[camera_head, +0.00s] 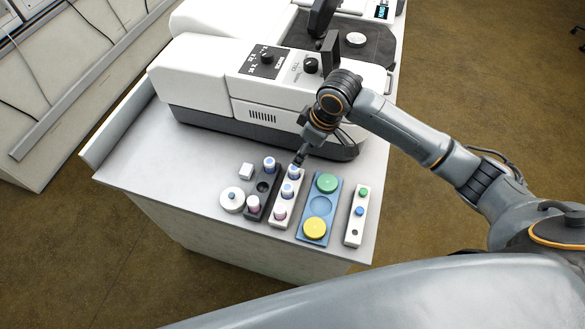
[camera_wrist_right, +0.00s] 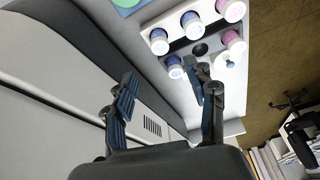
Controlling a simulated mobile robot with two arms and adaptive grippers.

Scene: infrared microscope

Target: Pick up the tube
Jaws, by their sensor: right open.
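A white rack (camera_head: 274,222) holds a row of capped tubes: a far blue one (camera_head: 294,172), a middle blue one (camera_head: 287,190) and a near pink one (camera_head: 280,212). The dark rack (camera_head: 249,215) to its left holds a blue tube (camera_head: 269,164) and a pink tube (camera_head: 253,204), with an empty hole between them. My right gripper (camera_head: 299,157) is at the far end of the white rack. In the wrist view its fingers (camera_wrist_right: 160,78) are spread and empty, with the dark rack's blue tube (camera_wrist_right: 174,67) showing beyond them. My left gripper is not in view.
A blue tray (camera_head: 309,233) with a green disc (camera_head: 327,183) and a yellow disc (camera_head: 315,228) lies right of the racks, then a narrow white block (camera_head: 355,230). A round white jar (camera_head: 231,200) stands left. The white microscope (camera_head: 205,85) stands close behind my gripper.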

